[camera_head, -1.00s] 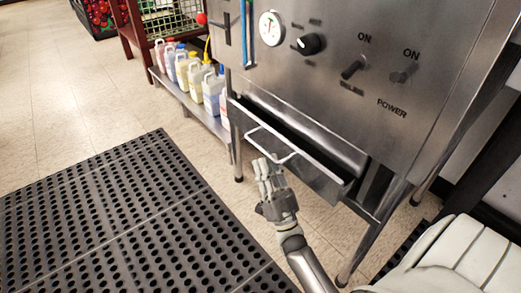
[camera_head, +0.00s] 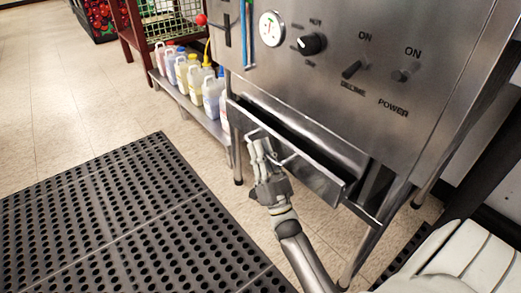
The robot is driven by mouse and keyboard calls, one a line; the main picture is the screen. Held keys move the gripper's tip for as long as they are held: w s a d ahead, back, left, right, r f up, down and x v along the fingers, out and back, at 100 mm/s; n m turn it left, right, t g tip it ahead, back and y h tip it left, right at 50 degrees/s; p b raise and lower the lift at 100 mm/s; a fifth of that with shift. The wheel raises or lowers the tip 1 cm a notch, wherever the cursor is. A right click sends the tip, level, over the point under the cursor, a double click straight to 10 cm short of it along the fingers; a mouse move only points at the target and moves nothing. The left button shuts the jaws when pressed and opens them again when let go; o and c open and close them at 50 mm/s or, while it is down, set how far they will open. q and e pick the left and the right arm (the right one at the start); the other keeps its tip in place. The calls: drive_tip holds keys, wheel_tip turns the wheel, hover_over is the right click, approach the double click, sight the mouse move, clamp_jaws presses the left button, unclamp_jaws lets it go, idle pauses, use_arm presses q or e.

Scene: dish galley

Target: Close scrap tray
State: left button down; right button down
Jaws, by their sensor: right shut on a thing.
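The scrap tray (camera_head: 322,183) is a metal drawer low in the front of the steel dish machine (camera_head: 330,60). It is pulled part of the way out, with a dark gap showing above its front. Its bar handle (camera_head: 292,158) sticks out from the front face. My right gripper (camera_head: 262,157) is at the left part of the handle, with its fingers up at the bar. It is shut on the handle, though the fingers hide part of the contact. My left gripper is not in view.
Several jugs (camera_head: 211,92) stand on a low shelf (camera_head: 190,108) left of the machine. A black perforated floor mat (camera_head: 120,215) covers the floor in front. The machine's metal legs (camera_head: 362,250) flank the tray. Control knobs (camera_head: 311,43) sit above it.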

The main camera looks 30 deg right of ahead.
sight(274, 143)
drive_tip(key=shift+w+d, duration=0.15)
drive_tip(key=shift+d, duration=2)
drive_tip(key=c, duration=1.8)
unclamp_jaws()
drive_tip(key=shift+d, duration=0.1)
drive_tip(key=v, duration=1.2)
